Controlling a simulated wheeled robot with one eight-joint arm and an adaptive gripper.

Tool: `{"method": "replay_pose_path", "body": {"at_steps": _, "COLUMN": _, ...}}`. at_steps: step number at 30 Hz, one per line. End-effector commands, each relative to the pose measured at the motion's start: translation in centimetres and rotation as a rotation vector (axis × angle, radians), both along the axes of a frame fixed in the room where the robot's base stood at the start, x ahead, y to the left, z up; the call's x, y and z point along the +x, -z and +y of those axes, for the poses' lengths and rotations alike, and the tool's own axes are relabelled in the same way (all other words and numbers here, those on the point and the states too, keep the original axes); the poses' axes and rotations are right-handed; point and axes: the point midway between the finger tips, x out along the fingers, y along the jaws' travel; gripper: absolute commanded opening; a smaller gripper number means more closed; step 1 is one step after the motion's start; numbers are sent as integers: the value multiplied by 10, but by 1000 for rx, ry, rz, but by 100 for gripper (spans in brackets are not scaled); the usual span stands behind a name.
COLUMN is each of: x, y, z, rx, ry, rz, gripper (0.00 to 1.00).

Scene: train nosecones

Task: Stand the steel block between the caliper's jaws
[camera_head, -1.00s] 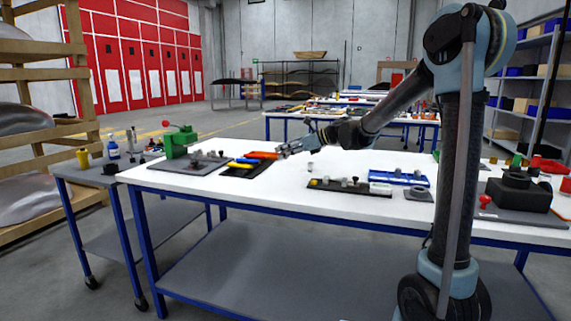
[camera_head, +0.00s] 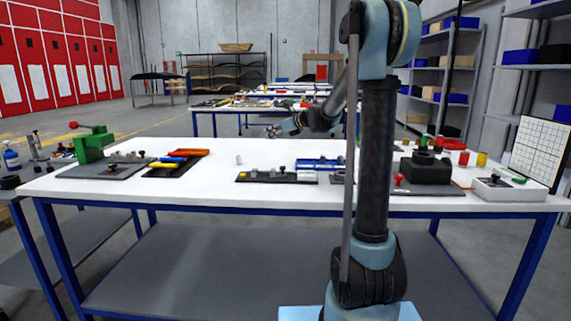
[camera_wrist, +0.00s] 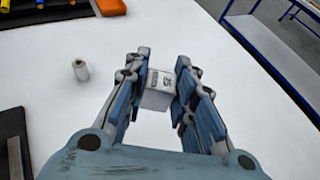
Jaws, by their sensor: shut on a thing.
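My gripper (camera_wrist: 160,85) is shut on a small pale steel block (camera_wrist: 158,88) with dark markings on one face. The block sits between the two blue-grey fingertips, above the white table top (camera_wrist: 60,115) in the wrist view. In the head view my gripper (camera_head: 274,131) is over the far edge of the table, and the block is too small to make out there. I cannot pick out the caliper for certain. A black mat (camera_head: 277,177) with small metal parts and a blue holder (camera_head: 321,164) lie on the near side of my gripper.
A small pale cylinder (camera_wrist: 80,70) stands alone on the table, left of my gripper. A green press (camera_head: 92,145) and an orange-handled tool (camera_head: 186,153) are at the left. A black block fixture (camera_head: 425,168) is at the right. The table's middle is mostly clear.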

Motion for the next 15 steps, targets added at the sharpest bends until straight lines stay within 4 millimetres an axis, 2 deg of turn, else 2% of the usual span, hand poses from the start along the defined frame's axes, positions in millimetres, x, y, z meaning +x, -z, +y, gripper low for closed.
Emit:
{"method": "replay_pose_path", "body": {"at_steps": 1, "x": 8, "y": 0, "z": -20, "rx": 1, "ry": 41, "rz": -1, "gripper": 0}}
{"method": "replay_pose_path", "body": {"at_steps": 6, "x": 26, "y": -1, "z": -67, "rx": 2, "ry": 139, "rz": -3, "gripper": 0}}
{"method": "replay_pose_path", "body": {"at_steps": 11, "x": 33, "y": -1, "z": -88, "rx": 4, "ry": 184, "rz": -5, "gripper": 0}}
{"method": "replay_pose_path", "body": {"at_steps": 15, "x": 35, "y": 13, "z": -93, "rx": 4, "ry": 193, "rz": -6, "gripper": 0}}
